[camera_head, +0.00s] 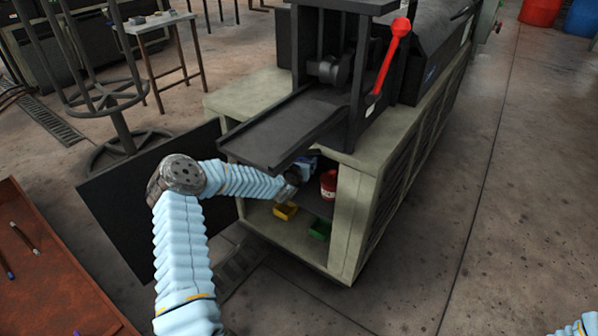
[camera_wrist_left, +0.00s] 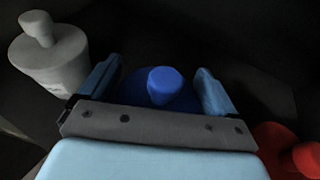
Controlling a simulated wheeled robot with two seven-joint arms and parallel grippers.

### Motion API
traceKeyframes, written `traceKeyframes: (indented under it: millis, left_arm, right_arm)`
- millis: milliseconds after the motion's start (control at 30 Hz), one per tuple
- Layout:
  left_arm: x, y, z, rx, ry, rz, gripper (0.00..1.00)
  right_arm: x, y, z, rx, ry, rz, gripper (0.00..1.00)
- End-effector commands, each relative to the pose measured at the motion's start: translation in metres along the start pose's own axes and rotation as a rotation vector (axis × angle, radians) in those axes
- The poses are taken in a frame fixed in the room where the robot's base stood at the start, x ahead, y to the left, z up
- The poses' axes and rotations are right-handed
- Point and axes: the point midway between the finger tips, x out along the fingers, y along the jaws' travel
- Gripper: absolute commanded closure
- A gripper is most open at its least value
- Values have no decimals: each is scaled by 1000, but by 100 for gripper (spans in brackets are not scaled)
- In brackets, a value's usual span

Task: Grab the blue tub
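The blue tub (camera_wrist_left: 165,86) has a round knob on its lid and sits between the two fingers of my left gripper (camera_wrist_left: 160,88). Its lower part is hidden behind the gripper body. In the head view my left gripper (camera_head: 291,183) reaches into the open cabinet, and a bit of blue (camera_head: 308,163) shows just beyond it. The fingers are wide apart, one on each side of the tub; I cannot tell whether they touch it. My right gripper is not in view.
A grey tub (camera_wrist_left: 48,55) stands left of the gripper and a red tub (camera_head: 328,184) right of it. A dark tray (camera_head: 283,128) overhangs the opening.

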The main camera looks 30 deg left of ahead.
Motion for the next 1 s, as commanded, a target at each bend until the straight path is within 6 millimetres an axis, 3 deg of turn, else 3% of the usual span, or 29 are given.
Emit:
traceKeyframes:
  millis: [33,333,567,767,900,1000]
  left_arm:
    - [0,0,0,0,0,0,17]
    - [0,0,1,0,-2,0,61]
    - [0,0,2,0,-2,0,61]
    - [-4,0,15,2,-3,1,61]
    - [-11,0,37,1,-5,1,61]
    - [-29,1,28,1,1,0,61]
  right_arm:
    - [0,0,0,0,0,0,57]
    - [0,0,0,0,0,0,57]
    - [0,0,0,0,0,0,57]
    - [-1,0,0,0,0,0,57]
    - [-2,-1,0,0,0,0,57]
    - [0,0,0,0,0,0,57]
